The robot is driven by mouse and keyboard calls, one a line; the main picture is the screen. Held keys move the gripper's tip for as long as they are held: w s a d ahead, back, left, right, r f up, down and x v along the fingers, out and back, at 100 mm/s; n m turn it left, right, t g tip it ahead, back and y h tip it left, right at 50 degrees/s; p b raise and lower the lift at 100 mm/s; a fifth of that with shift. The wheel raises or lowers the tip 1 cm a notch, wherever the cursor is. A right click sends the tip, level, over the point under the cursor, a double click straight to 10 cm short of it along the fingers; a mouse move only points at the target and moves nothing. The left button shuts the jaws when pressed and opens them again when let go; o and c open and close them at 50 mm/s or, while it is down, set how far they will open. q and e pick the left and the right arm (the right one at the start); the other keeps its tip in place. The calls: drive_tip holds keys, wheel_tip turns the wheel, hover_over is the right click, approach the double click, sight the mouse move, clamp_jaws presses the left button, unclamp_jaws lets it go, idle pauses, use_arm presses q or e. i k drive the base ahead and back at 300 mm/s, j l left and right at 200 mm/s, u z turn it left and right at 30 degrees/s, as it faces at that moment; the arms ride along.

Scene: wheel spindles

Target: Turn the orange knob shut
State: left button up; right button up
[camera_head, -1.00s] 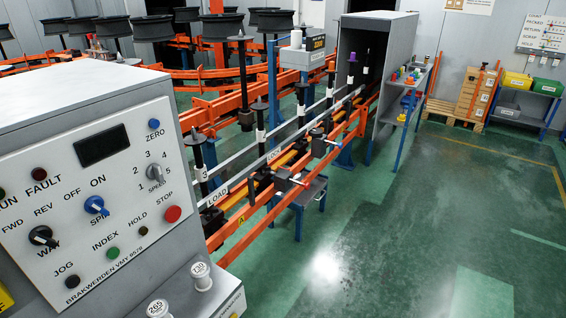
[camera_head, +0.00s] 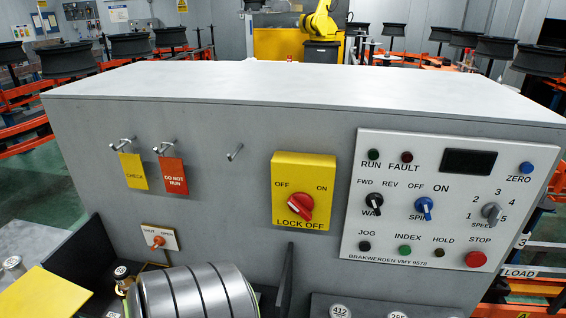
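The orange knob (camera_head: 158,241) sits on a small white plate (camera_head: 173,241) low on the front of the grey machine cabinet, left of centre. The plate has two words above the knob, SHUT at the left and OPEN at the right. The knob is too small to tell for sure which word it points to. Neither of my grippers is in view.
A silver ribbed drum (camera_head: 192,292) stands below and in front of the knob, and a yellow panel (camera_head: 45,294) is at lower left. Yellow and red tags (camera_head: 173,176) hang on hooks above. A red lock-off switch (camera_head: 301,206) and a white control panel (camera_head: 430,225) are to the right.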

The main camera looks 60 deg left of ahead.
sight(158, 242)
drive_tip(key=u, duration=2.95)
